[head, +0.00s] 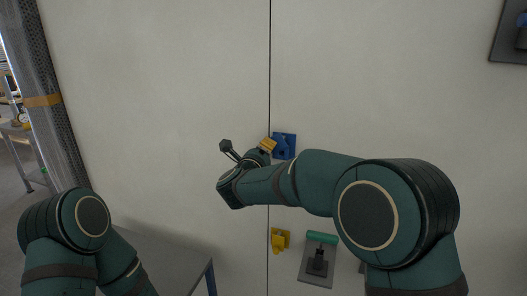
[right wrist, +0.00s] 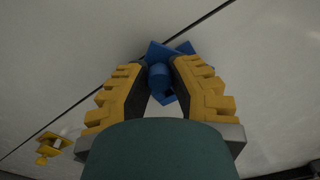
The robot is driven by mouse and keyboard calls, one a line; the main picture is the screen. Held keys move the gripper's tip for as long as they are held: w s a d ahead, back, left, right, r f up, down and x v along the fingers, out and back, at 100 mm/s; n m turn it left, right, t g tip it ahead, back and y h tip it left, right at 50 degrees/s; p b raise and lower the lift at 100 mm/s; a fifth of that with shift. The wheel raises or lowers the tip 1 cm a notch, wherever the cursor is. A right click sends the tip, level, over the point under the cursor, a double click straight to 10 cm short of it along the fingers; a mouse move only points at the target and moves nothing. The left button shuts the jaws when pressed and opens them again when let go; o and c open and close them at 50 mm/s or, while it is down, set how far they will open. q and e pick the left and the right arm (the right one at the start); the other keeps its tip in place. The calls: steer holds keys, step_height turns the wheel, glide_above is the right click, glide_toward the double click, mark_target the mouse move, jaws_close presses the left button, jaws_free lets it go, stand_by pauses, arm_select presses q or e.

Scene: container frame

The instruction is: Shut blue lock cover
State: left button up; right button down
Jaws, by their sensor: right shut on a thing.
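The blue lock cover (head: 286,143) is on the pale wall panel, just right of the vertical seam, in the middle of the head view. My right gripper (head: 270,144) reaches it from the left, its yellow fingers against it and partly hidden by my wrist. In the right wrist view the fingers of my right gripper (right wrist: 163,72) are on either side of a rounded part of the blue lock cover (right wrist: 170,51), shut on it. Whether the cover is fully closed cannot be told. My left arm shows at the lower left; its gripper is out of view.
A yellow lock piece (head: 280,240) is on the wall lower down by the seam. A grey plate with a green-topped handle (head: 320,238) is right of it. A grey table (head: 170,265) stands at the lower left. A dark plate (head: 509,42) is at the upper right.

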mark_target(277, 153)
steer(key=n, duration=0.1)
steer(key=f+n, duration=0.1)
steer(key=shift+s+d+n, duration=0.1)
steer(key=shift+d+n, duration=0.3)
steer(key=n, duration=0.1)
steer(key=d+n, duration=0.1)
steer(key=n, duration=0.3)
steer(key=shift+s+d+f, duration=0.3)
steer(key=shift+d+f, duration=0.05)
steer(key=shift+f, duration=0.05)
steer(key=shift+s+d+f+n+p, duration=0.1)
steer(key=shift+d+n+p, duration=0.3)
steer(key=shift+n, duration=0.65)
steer(key=shift+s+d+n+p, duration=0.1)
steer(key=shift+d+n+p, duration=0.25)
steer(key=shift+n, duration=0.7)
steer(key=c, duration=0.8)
jaws_free()
steer(key=shift+o, duration=0.2)
steer(key=shift+s+a, duration=0.1)
